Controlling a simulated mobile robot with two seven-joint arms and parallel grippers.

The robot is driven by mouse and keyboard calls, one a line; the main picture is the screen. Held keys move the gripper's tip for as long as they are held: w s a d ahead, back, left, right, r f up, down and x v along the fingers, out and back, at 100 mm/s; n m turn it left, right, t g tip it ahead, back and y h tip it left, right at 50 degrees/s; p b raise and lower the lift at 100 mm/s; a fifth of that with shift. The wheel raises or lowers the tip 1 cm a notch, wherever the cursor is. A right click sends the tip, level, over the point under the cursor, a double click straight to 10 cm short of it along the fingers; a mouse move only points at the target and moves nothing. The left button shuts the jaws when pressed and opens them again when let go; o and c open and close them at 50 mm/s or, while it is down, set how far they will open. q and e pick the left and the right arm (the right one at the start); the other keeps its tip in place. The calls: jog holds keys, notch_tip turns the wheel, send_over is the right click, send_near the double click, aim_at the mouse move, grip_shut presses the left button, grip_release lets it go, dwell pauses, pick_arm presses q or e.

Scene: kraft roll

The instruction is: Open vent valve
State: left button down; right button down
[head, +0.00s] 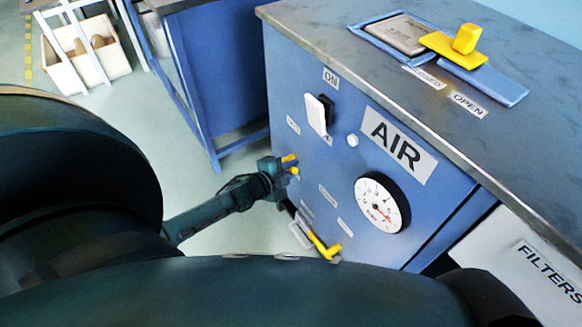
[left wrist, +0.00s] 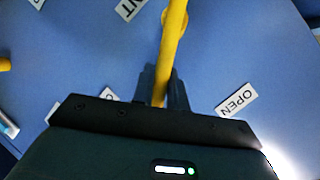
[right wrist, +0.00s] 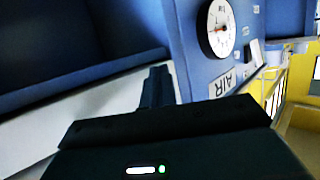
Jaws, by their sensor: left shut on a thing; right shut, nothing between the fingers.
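The vent valve is a yellow lever (left wrist: 172,45) on the blue cabinet front, under a partly visible label ending in NT (left wrist: 130,8). An OPEN label (left wrist: 237,100) lies to its right; another label (left wrist: 107,95) to its left is partly hidden. My left gripper (left wrist: 160,95) is shut on the lever's near end. In the head view my left gripper (head: 288,166) reaches the cabinet front from the left, with yellow parts of the lever showing at its fingers. My right gripper (right wrist: 157,88) is shut and empty, near the cabinet in the right wrist view.
A gauge (head: 382,203), an AIR label (head: 398,144) and a black-and-white switch (head: 318,114) are on the cabinet front. A second yellow handle (head: 324,247) is lower down. On top is a yellow slide handle (head: 455,46). A FILTERS box (head: 530,262) stands at right.

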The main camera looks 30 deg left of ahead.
pick_arm(q)
jog(key=c, duration=1.4)
grip_release()
jog(key=shift+s, duration=0.1)
